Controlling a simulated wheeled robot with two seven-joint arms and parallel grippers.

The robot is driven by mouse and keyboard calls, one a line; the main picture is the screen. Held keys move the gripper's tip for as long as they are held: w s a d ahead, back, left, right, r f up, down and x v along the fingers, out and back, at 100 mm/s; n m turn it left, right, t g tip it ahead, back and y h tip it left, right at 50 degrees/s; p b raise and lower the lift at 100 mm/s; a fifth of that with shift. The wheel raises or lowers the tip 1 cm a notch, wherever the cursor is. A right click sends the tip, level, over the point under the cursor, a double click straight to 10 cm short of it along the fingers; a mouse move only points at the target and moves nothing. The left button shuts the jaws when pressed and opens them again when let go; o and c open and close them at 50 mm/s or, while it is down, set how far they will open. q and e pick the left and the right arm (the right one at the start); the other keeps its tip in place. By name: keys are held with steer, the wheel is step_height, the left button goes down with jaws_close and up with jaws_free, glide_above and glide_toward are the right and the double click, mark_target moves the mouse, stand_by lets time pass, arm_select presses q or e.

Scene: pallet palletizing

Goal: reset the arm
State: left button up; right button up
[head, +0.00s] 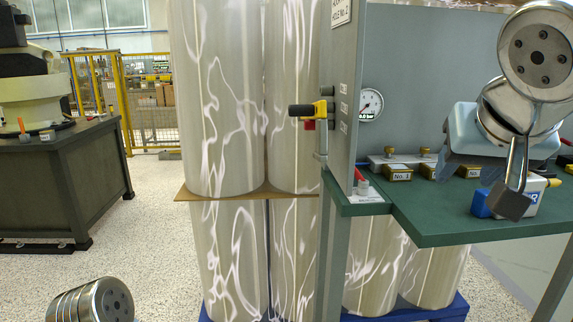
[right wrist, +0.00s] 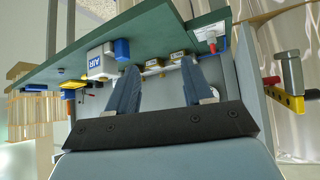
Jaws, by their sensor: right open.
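My right arm comes in at the right of the head view, with shiny round metal links in front. My right gripper (head: 474,165) has a pale blue-grey body and hangs over the green bench top, partly hidden by those links. In the right wrist view my right gripper (right wrist: 159,80) shows two blue-grey fingers standing well apart, with nothing held between them. My left gripper is not in view.
The green bench (head: 460,224) carries brass No. blocks (head: 397,173) and a white-and-blue AIR box (right wrist: 103,62). A panel with a yellow-handled valve (head: 318,108) stands beside tall metallic cylinders (head: 222,90) stacked on a blue pallet (head: 440,312).

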steer(key=w+a+f+n+g+y, duration=0.1)
steer(key=w+a+f+y, duration=0.3)
steer(key=f, duration=0.7)
steer(key=w+a+f+n+g+h, duration=0.1)
steer(key=w+a+f+n+g, duration=0.15)
steer(key=w+f, duration=0.6)
steer(key=w+a+f+n+g+y, duration=0.1)
steer(key=w+a+f+y, duration=0.2)
steer(key=f, duration=1)
steer(key=s+a+f+g, duration=0.1)
steer(key=s+a+f, duration=0.15)
steer(key=f, duration=0.65)
steer(key=s+a+f+m+g+y, duration=0.1)
steer(key=s+f, duration=0.2)
steer(key=f, duration=0.6)
steer(key=s+a+f, duration=0.2)
steer(key=s+f, duration=0.1)
steer(key=f, duration=0.6)
steer(key=s+d+f+m+g, duration=0.1)
steer(key=s+d+f+m, duration=0.1)
steer(key=s+f, duration=1)
steer(key=shift+s+d, duration=0.25)
steer(key=shift+s, duration=0.9)
